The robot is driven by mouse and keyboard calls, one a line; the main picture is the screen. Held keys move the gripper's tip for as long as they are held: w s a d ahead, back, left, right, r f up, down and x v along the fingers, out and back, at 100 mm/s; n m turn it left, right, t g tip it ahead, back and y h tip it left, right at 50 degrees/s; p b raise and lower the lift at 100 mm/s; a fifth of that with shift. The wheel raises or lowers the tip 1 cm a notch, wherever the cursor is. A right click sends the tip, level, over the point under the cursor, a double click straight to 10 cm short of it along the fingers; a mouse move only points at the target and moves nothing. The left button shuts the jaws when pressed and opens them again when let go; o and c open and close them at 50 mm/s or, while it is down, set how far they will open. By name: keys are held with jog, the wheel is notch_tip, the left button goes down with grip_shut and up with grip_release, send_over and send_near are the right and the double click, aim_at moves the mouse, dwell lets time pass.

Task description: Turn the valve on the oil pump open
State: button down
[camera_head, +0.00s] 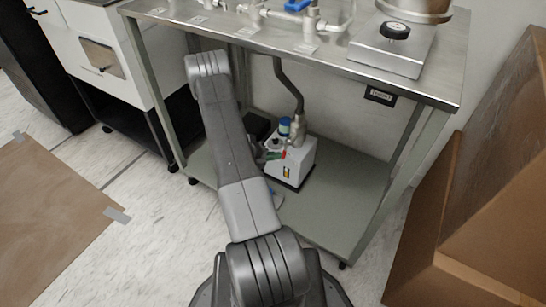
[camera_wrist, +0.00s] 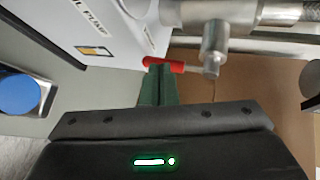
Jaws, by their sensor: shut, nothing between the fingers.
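The white oil pump (camera_head: 293,168) stands on the lower shelf under the bench, partly hidden by my arm. Its labelled side (camera_wrist: 112,25) fills the upper left of the wrist view. The red valve handle (camera_wrist: 166,63) lies sideways at the top centre, beside a metal fitting (camera_wrist: 212,50); it shows small in the head view (camera_head: 284,155). My gripper (camera_wrist: 158,72) is shut and empty, its green fingers pointing at the handle's left part. The fingertips are close to the handle; whether they touch it I cannot tell.
A blue-capped part (camera_wrist: 18,95) is at the left of the wrist view. A dark hose (camera_head: 287,88) rises from the pump. The bench top (camera_head: 340,62) and its legs frame the space. Cardboard (camera_head: 490,210) stands at right. The shelf (camera_head: 335,205) right of the pump is clear.

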jog(key=shift+d+f+n+h, duration=0.1)
jog(key=shift+d+n+h, duration=0.2)
jog(key=shift+d, duration=0.25)
